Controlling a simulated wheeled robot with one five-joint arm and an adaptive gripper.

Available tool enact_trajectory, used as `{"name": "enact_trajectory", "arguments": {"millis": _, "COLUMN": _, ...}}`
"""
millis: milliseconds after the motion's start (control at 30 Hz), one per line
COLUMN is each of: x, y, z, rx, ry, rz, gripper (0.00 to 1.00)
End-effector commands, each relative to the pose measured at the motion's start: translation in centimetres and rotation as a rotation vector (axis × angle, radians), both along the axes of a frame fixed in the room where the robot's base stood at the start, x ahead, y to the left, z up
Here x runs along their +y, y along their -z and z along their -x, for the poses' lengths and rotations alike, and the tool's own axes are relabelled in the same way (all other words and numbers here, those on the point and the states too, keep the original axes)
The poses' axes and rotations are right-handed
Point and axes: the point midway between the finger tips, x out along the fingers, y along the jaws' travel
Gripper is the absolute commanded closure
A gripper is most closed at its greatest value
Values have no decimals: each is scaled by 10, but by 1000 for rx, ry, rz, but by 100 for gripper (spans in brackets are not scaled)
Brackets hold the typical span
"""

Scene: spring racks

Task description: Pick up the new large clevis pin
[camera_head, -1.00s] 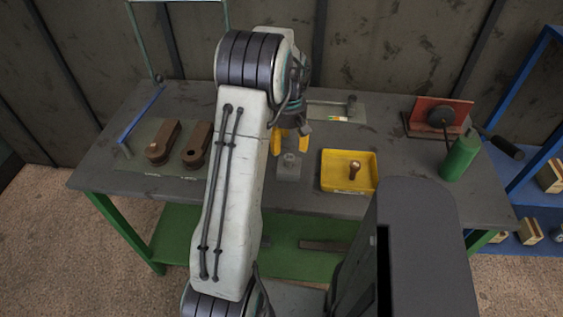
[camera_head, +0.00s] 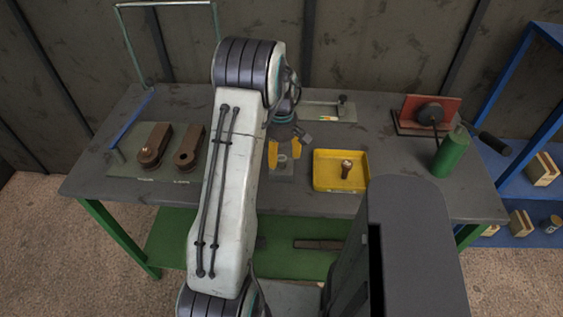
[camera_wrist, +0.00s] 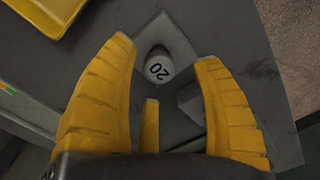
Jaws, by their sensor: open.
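A pale round pin head marked "20" (camera_wrist: 158,68) shows in the wrist view, set in a small grey block. It looks like the large clevis pin; its shank is hidden. The grey block (camera_head: 281,177) stands mid-table in the head view. My gripper (camera_head: 284,157) is open just above the block, pointing down. In the wrist view its yellow fingers (camera_wrist: 166,52) lie on either side of the pin head, with visible gaps. Contact is not seen.
A yellow tray (camera_head: 341,184) holding a brownish pin (camera_head: 347,168) is close to the right. Two brown clevis parts (camera_head: 188,148) lie on a board at left. A green bottle (camera_head: 449,153) and red-backed fixture (camera_head: 411,113) stand at right.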

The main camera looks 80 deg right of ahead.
Motion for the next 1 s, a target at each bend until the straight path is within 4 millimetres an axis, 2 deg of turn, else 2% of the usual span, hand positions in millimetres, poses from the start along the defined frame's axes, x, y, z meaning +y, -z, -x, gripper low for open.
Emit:
{"name": "enact_trajectory", "arguments": {"millis": 200, "x": 1, "y": 25, "z": 2, "rx": -1, "ry": 1, "rz": -4, "gripper": 40}}
{"name": "enact_trajectory", "arguments": {"millis": 300, "x": 1, "y": 32, "z": 1, "rx": 0, "ry": 1, "rz": -3, "gripper": 40}}
{"name": "enact_trajectory", "arguments": {"millis": 600, "x": 0, "y": 36, "z": 1, "rx": 0, "ry": 1, "rz": -1, "gripper": 40}}
{"name": "enact_trajectory", "arguments": {"millis": 633, "x": 0, "y": 36, "z": 1, "rx": 0, "ry": 1, "rz": -1, "gripper": 38}}
{"name": "enact_trajectory", "arguments": {"millis": 1000, "x": 0, "y": 35, "z": 1, "rx": 0, "ry": 1, "rz": -1, "gripper": 71}}
